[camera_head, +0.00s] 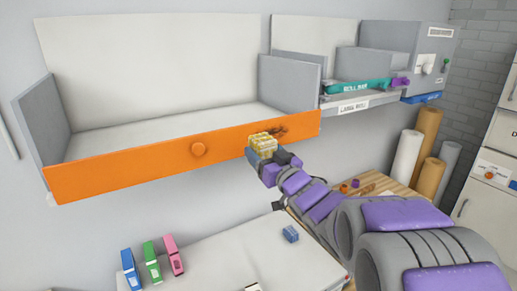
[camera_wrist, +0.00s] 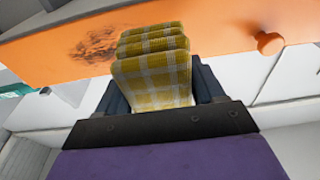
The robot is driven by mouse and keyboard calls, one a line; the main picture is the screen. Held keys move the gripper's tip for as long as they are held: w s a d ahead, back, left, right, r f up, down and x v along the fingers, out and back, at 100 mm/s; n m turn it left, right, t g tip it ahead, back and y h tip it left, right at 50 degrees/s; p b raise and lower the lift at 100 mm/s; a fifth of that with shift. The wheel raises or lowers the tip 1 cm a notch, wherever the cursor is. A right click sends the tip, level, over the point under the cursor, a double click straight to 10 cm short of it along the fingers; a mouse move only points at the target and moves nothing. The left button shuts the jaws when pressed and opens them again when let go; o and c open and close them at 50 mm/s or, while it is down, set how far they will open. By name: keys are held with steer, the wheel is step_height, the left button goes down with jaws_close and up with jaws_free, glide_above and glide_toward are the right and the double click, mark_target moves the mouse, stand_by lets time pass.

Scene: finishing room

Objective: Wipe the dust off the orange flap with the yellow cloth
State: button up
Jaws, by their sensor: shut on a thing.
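The orange flap (camera_head: 120,175) is the long front board of a grey wall bin, with a round orange knob (camera_head: 198,149) near its middle. A dark dust patch (camera_head: 279,131) lies on the flap toward its right end; it also shows in the wrist view (camera_wrist: 97,43). My gripper (camera_head: 262,152) is shut on the folded yellow checked cloth (camera_wrist: 153,68). In the head view the cloth (camera_head: 263,143) is at the flap's face, just left of and partly over the dust. I cannot tell whether it touches the flap. The knob (camera_wrist: 269,43) is clear of the cloth.
A shelf with a teal roll (camera_head: 358,87) is to the right. Tall rolls (camera_head: 408,155) stand by the brick wall.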

mark_target(268, 155)
stand_by(0.3)
steer(key=shift+r+p+v, duration=0.2)
steer(key=shift+p+v, duration=0.15)
steer(key=shift+v, duration=1.25)
steer(key=shift+w+a, duration=0.15)
steer(key=shift+f+x, duration=0.25)
steer(key=shift+x, duration=1.45)
steer(key=shift+f+x, duration=0.2)
steer(key=shift+x, duration=1.5)
steer(key=shift+p+x, duration=0.3)
steer(key=shift+x, duration=0.55)
steer(key=shift+f, duration=0.15)
